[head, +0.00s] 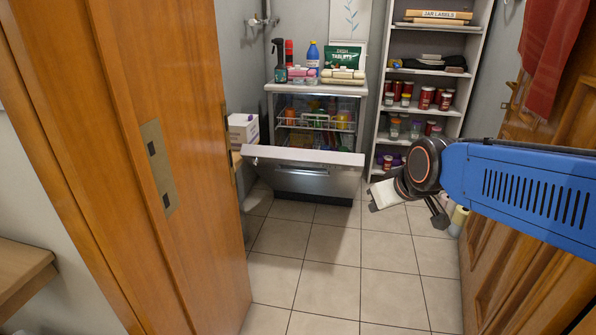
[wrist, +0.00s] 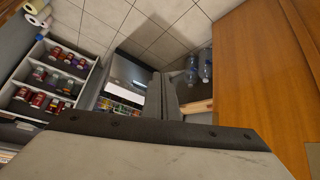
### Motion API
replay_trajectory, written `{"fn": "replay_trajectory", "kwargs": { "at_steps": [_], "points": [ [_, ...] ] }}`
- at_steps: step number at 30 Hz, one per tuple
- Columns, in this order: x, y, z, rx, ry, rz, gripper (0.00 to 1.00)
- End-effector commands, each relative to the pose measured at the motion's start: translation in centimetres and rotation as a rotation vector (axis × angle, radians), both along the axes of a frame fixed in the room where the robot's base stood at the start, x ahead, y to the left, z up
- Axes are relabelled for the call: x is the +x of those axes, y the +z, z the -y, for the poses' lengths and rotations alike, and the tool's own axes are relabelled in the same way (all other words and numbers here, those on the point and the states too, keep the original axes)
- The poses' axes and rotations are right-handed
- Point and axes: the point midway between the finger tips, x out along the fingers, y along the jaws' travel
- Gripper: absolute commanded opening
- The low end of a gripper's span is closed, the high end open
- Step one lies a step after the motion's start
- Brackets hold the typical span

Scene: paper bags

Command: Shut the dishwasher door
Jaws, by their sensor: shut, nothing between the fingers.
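The dishwasher (head: 362,110) stands at the back wall, its racks filled with colourful items. Its door (head: 304,177) hangs partly open, tilted forward and down, with its top edge out in front of the opening. In the wrist view the dishwasher door (wrist: 128,72) shows tilted in the middle. My gripper (head: 376,206) is in front and to the right of the door in the head view, apart from it. In the wrist view my gripper (wrist: 171,90) is shut and empty, its dark fingers together; they hide part of the dishwasher.
A spray bottle (head: 279,60), a blue bottle (head: 313,54) and a green pouch (head: 343,60) stand on top. A shelf unit (head: 478,62) with jars is to the right. A brown wooden door (head: 190,140) is near left. A white box (head: 243,130) is left. Tiled floor in front is clear.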

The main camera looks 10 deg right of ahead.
Motion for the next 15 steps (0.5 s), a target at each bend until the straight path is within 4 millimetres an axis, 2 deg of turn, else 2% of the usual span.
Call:
{"fn": "replay_trajectory", "kwargs": {
  "at_steps": [1, 3, 15],
  "points": [
    [2.2, 0.3, -0.4, -0.008, 0.019, 0.026, 0.0],
    [5.1, 0.8, -0.8, -0.024, 0.048, 0.071, 0.0],
    [21.1, 2.7, -3.6, -0.145, 0.171, 0.333, 0.0]
  ]
}}
